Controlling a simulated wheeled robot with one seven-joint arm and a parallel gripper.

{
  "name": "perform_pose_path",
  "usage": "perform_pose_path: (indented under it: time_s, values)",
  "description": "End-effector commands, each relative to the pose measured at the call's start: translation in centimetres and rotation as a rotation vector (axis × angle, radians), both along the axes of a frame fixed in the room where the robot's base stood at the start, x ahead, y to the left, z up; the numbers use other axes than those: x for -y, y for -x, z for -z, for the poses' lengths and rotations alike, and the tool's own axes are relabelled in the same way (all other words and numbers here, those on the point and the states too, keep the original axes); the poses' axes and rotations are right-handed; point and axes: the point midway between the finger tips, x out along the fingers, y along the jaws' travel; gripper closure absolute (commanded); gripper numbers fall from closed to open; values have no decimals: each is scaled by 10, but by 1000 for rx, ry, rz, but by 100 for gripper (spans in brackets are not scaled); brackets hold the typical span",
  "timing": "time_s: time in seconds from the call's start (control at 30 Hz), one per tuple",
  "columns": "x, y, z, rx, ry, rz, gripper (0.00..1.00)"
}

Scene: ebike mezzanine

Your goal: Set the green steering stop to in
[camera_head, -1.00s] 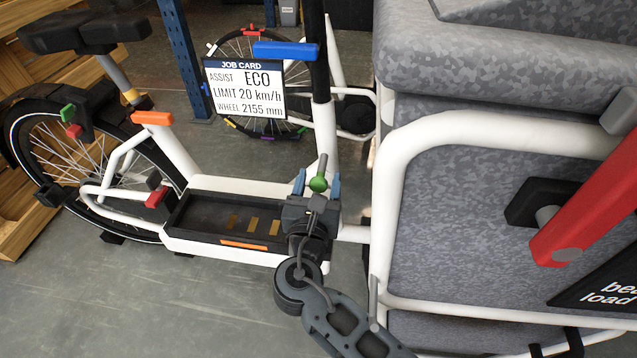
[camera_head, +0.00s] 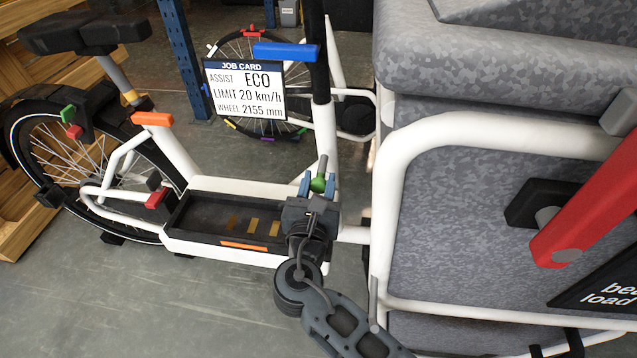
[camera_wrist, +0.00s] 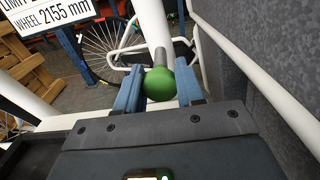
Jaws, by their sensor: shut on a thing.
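The green steering stop (camera_head: 318,183) is a round green knob on a grey pin beside the white frame tube, above the right end of the black battery tray. In the wrist view the green knob (camera_wrist: 159,84) sits between two blue fingers, with its grey pin (camera_wrist: 161,57) running up behind it. My gripper (camera_head: 319,184) is shut on the knob, one blue finger on each side; in the wrist view my gripper (camera_wrist: 160,88) shows from behind. The far side of the knob and the pin's seat are hidden.
The grey padded cargo box (camera_head: 480,200) with its white tube rail stands close on the right. A job card (camera_head: 244,88) hangs behind, left of the white tube (camera_head: 326,125). The black tray (camera_head: 210,218) lies left of my gripper. Open floor (camera_head: 130,300) is at front left.

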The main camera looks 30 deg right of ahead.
Motion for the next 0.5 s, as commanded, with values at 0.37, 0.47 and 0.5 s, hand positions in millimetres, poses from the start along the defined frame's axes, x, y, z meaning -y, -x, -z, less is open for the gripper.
perform_pose_path:
  time_s: [0.37, 0.47, 0.5]
  values:
    - [26, -36, -1, 1, 0, 1, 100]
    - [26, -37, -1, 2, -1, -1, 100]
    - [26, -37, -1, 2, -1, -1, 100]
